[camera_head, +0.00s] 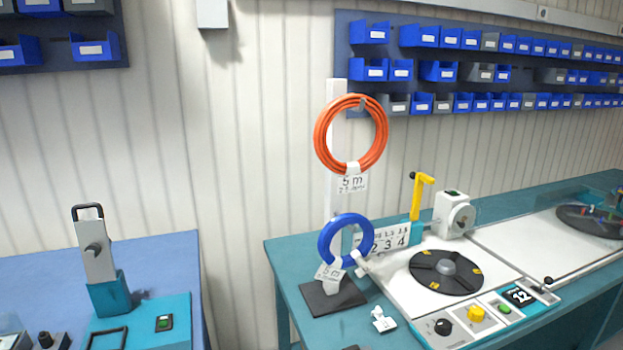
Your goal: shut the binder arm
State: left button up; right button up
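What looks like the binder (180,338) is a teal machine on the blue table at the lower left. Its grey-white arm (97,262) stands nearly upright from a teal bracket (109,296). A black loop handle (88,211) tops the arm and a dark knob sits on its face. The arm is raised, apart from the black rectangular frame (106,339) on the base. A green button (164,322) is beside that frame. The binder's lower part is cut off by the picture's bottom edge. Neither of my grippers is in view.
A stand (333,298) holds orange (322,137) and blue (327,243) cable coils. A teal bench (288,247) at right carries a black turntable (446,272) and a yellow lever (416,198). A gap separates the tables. Blue bins hang on the wall.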

aim_at(419, 178)
jog(key=u, duration=0.2)
jog(key=i+l+u, duration=0.1)
jog(key=l+u, duration=0.35)
jog(key=l, duration=0.25)
jog(key=l+u, duration=0.4)
jog(key=l, duration=0.25)
